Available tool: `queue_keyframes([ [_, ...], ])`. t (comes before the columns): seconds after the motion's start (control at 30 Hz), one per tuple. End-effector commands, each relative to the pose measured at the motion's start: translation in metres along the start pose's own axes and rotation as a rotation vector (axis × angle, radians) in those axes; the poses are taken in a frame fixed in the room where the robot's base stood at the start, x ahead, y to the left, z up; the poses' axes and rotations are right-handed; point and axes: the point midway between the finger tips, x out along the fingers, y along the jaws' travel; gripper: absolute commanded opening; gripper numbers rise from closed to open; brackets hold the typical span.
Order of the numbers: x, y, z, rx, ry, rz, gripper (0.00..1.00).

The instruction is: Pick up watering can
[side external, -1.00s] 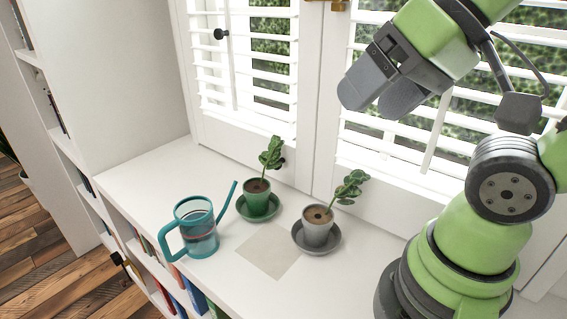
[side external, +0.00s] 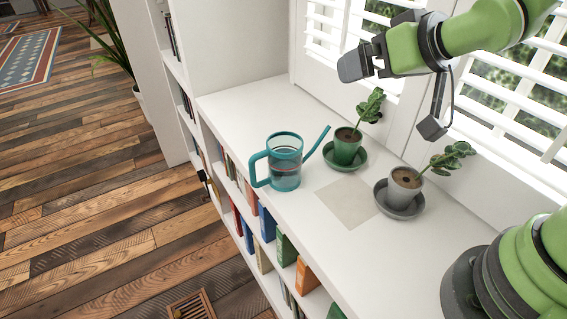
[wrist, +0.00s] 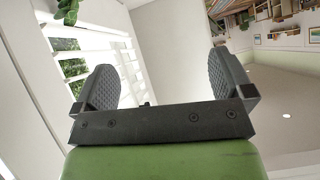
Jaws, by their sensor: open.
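A teal, see-through watering can (side external: 285,163) stands upright on the white shelf top (side external: 240,112). Its handle faces left and its thin spout points up to the right. My gripper (side external: 362,62) is above and to the right of the can, well apart from it, in front of the shutters. In the wrist view my gripper (wrist: 163,88) has its two grey fingers spread wide with nothing between them. The can is out of sight in the wrist view.
A green pot with a plant (side external: 347,147) stands just right of the spout, on a saucer. A grey pot with a plant (side external: 404,187) is farther right. A flat pale square (side external: 347,202) lies between. Books (side external: 286,249) fill shelves below the front edge.

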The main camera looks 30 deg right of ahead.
Motion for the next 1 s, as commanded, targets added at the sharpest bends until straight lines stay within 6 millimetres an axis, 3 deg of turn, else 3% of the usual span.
queue_keyframes([
  [0.1, 0.037, -0.007, 0.020, -0.083, 0.046, -0.039, 0.98],
  [0.23, 0.065, -0.019, 0.046, -0.176, 0.111, -0.111, 0.98],
  [0.4, 0.083, -0.035, 0.085, -0.276, 0.171, -0.223, 0.98],
  [0.53, 0.086, -0.044, 0.104, -0.320, 0.197, -0.288, 0.98],
  [0.67, 0.089, -0.049, 0.111, -0.338, 0.212, -0.317, 0.98],
  [1.0, 0.127, -0.063, 0.104, -0.341, 0.217, -0.320, 0.98],
])
